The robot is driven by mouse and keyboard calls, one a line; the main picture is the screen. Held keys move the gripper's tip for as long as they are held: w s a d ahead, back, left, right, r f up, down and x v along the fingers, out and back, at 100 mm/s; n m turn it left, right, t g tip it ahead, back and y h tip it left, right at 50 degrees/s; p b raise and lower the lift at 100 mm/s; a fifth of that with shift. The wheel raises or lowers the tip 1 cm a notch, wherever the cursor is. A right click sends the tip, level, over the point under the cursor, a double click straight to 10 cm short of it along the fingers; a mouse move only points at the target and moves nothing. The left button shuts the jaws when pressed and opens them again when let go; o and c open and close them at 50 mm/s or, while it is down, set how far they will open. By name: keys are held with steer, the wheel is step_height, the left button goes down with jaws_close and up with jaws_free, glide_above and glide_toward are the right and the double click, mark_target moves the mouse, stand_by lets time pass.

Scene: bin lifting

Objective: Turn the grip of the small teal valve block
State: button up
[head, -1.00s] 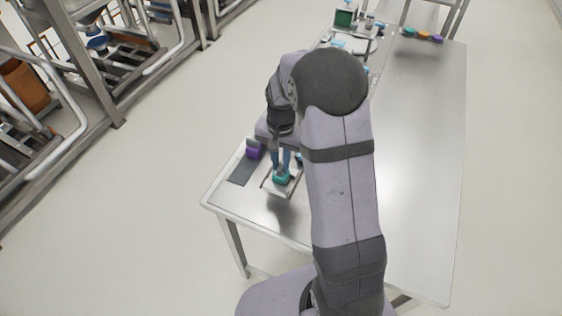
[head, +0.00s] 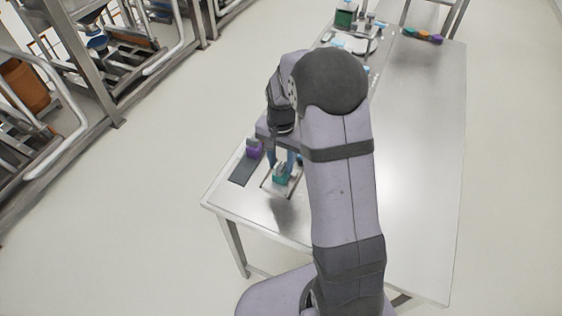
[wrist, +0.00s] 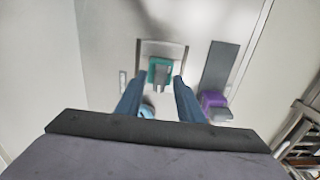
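The small teal valve block (head: 282,180) sits on a light frame-like stand (head: 267,184) near the table's front end. In the wrist view the teal block (wrist: 153,64) shows from above, with a grey grip (wrist: 161,74) on it. My gripper (wrist: 159,80) is open, its two blue fingers spread to the left and right of the block. The fingertips appear apart from the block; their exact height over it is hard to tell. In the head view my gripper (head: 281,162) is above the block, and my arm hides part of the table.
A purple block (head: 253,149) stands on a dark strip (head: 241,172) beside the stand. A light blue round item (wrist: 147,111) lies between my fingers in the wrist view. Several coloured pieces and a green box (head: 345,18) are at the table's far end. The table's right side is clear.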

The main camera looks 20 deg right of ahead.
mark_target(281, 166)
steer(key=shift+r+b, duration=1.05)
steer(key=shift+r, duration=2.6)
